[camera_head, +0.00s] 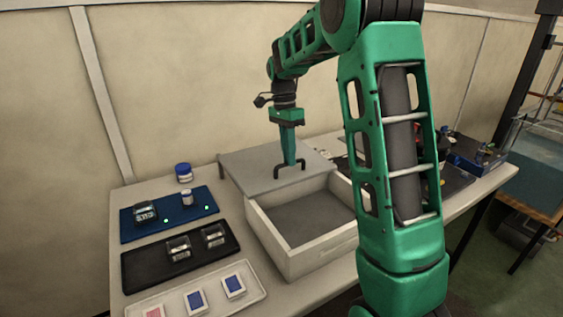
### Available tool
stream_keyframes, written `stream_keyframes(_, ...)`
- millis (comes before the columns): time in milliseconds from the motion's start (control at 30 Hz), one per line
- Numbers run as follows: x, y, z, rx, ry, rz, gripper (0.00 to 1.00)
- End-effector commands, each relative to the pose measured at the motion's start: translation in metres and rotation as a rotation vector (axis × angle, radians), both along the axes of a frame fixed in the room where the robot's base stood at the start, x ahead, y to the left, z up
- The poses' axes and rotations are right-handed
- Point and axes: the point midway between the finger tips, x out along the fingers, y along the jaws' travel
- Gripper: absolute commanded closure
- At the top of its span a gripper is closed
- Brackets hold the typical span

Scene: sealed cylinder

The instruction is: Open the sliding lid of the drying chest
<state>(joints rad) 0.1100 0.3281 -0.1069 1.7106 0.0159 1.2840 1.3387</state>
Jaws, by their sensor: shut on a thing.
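The drying chest (308,260) is a pale open-topped box on the table. Its grey sliding lid (247,163) lies over the far part, and the near part of the chest is uncovered, showing a grey, empty-looking floor. A black handle (277,173) stands at the lid's near edge. My gripper (290,163) points down from above and is shut on this handle. The fingertips are small in this view. My arm hides the chest's right side.
Left of the chest are a blue tray (180,228) with a jar and a small device, a black tray (215,257) with glass pieces, and a white tray (255,297) with coloured squares. A blue-capped jar (184,173) stands behind. Equipment (470,160) sits at right.

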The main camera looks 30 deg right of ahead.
Motion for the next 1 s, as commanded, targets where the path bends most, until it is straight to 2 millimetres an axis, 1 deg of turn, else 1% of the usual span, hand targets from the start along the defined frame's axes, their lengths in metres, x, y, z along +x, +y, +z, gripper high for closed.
stream_keyframes(100, 0.002, -0.004, 0.001, -0.001, -0.001, -0.006, 1.0)
stream_keyframes(400, 0.002, -0.004, 0.001, 0.0, -0.001, -0.007, 1.0)
stream_keyframes(433, 0.002, -0.004, 0.001, 0.0, -0.001, -0.007, 0.82)
stream_keyframes(467, 0.001, -0.004, 0.001, 0.0, -0.001, -0.007, 0.75)
stream_keyframes(500, 0.001, -0.005, 0.001, 0.0, -0.001, -0.007, 0.71)
stream_keyframes(833, 0.002, -0.005, 0.003, 0.0, -0.001, -0.007, 0.71)
stream_keyframes(933, 0.004, -0.005, 0.011, 0.0, -0.002, -0.007, 0.71)
stream_keyframes(1000, 0.006, -0.005, 0.021, 0.0, -0.003, -0.007, 0.71)
